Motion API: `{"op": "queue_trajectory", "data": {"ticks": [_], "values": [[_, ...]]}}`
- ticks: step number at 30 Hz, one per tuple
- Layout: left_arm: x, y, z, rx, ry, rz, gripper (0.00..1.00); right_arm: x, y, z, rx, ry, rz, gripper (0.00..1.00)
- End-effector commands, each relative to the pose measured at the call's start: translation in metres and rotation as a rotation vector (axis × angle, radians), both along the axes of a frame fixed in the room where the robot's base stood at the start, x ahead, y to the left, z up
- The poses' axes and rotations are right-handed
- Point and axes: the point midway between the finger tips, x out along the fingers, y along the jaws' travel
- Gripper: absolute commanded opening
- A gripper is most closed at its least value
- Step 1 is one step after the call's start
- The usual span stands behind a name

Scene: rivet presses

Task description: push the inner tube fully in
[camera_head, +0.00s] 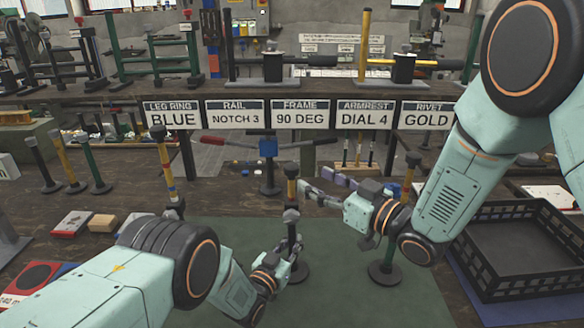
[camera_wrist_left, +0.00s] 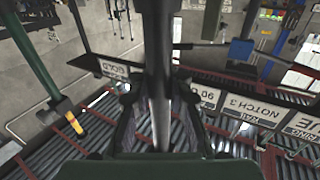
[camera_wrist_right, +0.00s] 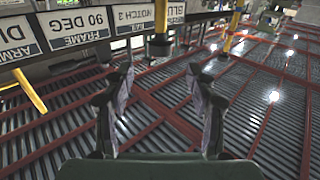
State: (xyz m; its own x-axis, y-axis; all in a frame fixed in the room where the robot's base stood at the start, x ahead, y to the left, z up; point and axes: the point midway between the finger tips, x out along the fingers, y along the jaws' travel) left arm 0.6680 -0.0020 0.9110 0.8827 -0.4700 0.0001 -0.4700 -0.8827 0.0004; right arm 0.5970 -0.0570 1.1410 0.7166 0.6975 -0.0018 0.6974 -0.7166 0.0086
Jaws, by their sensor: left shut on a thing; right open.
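An upright post stands on a dark round base near the middle of the green mat. My right gripper (camera_head: 312,194) is open and empty, just right of the post's upper part. In the right wrist view, the dark top (camera_wrist_right: 160,46) lies ahead of the open fingers, apart from them.
Other posts stand close by, one with gold and blue (camera_head: 163,160) at left and one (camera_head: 385,272) behind my right arm. A black crate (camera_head: 500,285) is at the right. Small blocks (camera_head: 101,223) lie at the left. Label signs (camera_head: 300,114) hang along the shelf behind.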

Motion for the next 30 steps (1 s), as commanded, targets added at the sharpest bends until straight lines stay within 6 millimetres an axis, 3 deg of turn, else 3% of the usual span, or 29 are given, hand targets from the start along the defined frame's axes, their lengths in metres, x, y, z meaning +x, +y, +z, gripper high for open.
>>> {"op": "queue_trajectory", "data": {"ticks": [12, 27, 30], "values": [[0.001, 0.000, 0.001, -0.001, -0.003, 0.000, 0.00, 0.050, 0.049, 0.000, 0.001, -0.004, 0.002, 0.57], [0.001, 0.000, 0.001, -0.001, -0.003, 0.000, 0.00, 0.060, 0.059, 0.001, 0.001, -0.001, 0.000, 0.57], [0.001, 0.000, 0.001, -0.001, -0.004, 0.000, 0.00, 0.060, 0.059, 0.001, 0.001, -0.001, 0.000, 0.49]]}}
